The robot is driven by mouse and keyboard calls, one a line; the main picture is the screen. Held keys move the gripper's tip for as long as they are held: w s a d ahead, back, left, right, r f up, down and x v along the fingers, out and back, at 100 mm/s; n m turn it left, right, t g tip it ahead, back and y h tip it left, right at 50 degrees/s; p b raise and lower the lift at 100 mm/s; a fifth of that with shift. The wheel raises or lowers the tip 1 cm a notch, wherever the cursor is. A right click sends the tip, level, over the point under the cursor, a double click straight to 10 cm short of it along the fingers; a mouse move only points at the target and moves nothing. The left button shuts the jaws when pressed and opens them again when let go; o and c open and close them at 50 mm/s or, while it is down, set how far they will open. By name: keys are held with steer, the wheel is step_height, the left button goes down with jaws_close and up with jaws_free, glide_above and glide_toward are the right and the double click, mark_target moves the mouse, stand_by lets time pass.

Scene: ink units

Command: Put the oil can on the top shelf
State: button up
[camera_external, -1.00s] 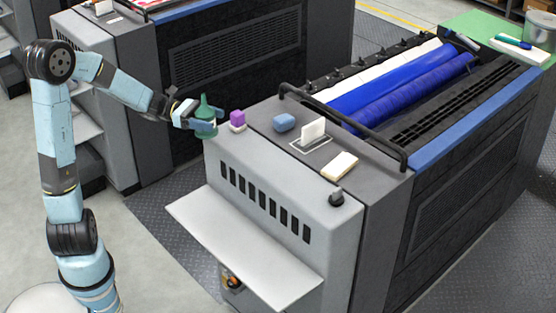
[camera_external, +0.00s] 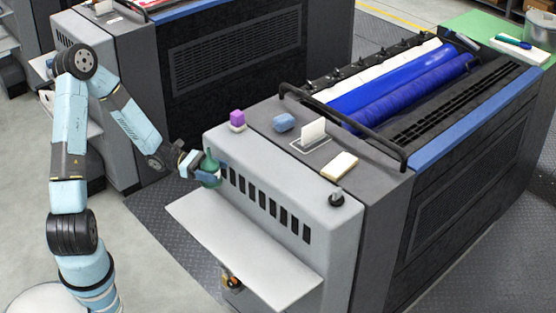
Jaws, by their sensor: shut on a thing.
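The green oil can (camera_external: 211,164), with its narrow spout up, is in my gripper (camera_external: 206,175). My gripper is shut on the can and partly covers its body. The can looks roughly upright, by the left end of the grey machine's slotted front face. The upper white shelf (camera_external: 243,252) juts out from this face, lower than the can. The can appears above the shelf's back left part; I cannot tell the exact gap. The shelf's visible surface is empty.
The grey machine top (camera_external: 262,142) holds a purple-capped item (camera_external: 237,119), a blue lump (camera_external: 284,123), a white card in a holder (camera_external: 313,132) and a cream block (camera_external: 339,165). An orange-and-black item (camera_external: 232,282) shows below the shelf. A black knob (camera_external: 336,197) sits at the machine's front corner.

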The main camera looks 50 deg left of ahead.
steer(key=shift+f, duration=6.75)
steer(key=shift+f, duration=0.1)
steer(key=o, duration=1.1)
steer(key=shift+c, duration=0.2)
